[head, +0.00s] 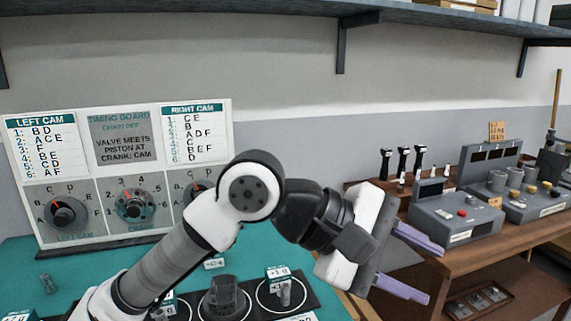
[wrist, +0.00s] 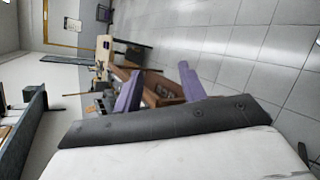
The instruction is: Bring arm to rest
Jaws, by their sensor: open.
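My arm reaches from the bottom left of the head view, bent at a raised elbow, across the teal bench. My gripper (head: 425,268) points right with its two purple fingers spread apart. No object shows between them. In the wrist view the gripper (wrist: 160,88) also shows its purple fingers apart, with the floor and a distant wooden bench beyond them. In the head view the gripper is in the air in front of the wooden bench (head: 480,257).
The timing board (head: 122,152) stands at the back left, partly hidden by my arm. The teal bench (head: 20,262) holds a dark fixture strip (head: 250,313) below my arm. Grey machines (head: 455,222) stand on the wooden bench at right. A shelf (head: 270,8) runs along the wall above.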

